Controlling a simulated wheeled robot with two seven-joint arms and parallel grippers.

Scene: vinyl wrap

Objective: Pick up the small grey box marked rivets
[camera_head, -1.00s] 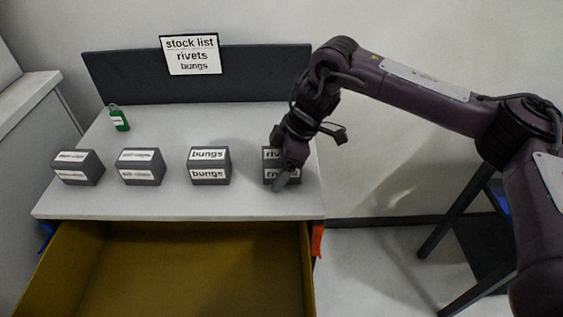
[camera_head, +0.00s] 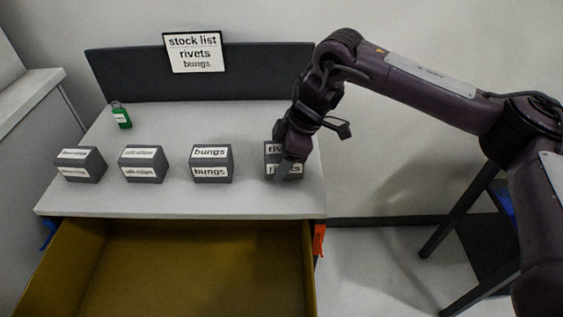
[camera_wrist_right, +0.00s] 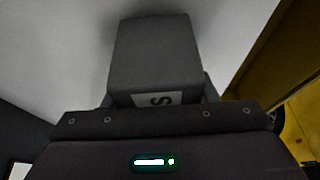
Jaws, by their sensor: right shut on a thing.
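The small grey box marked rivets (camera_head: 271,168) stands at the right end of the row of boxes on the table. My right gripper (camera_head: 289,172) is over it from above and shut on it, hiding part of its labels. I cannot tell whether the box is clear of the tabletop. My left gripper is not in view.
Left of it stand a grey box marked bungs (camera_head: 211,172) and two more grey boxes (camera_head: 143,174), (camera_head: 80,175) with small labels. A green padlock-shaped tag (camera_head: 121,117) lies behind. A stock list sign (camera_head: 194,53) tops the dark back panel. An open yellow drawer (camera_head: 190,270) juts out in front.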

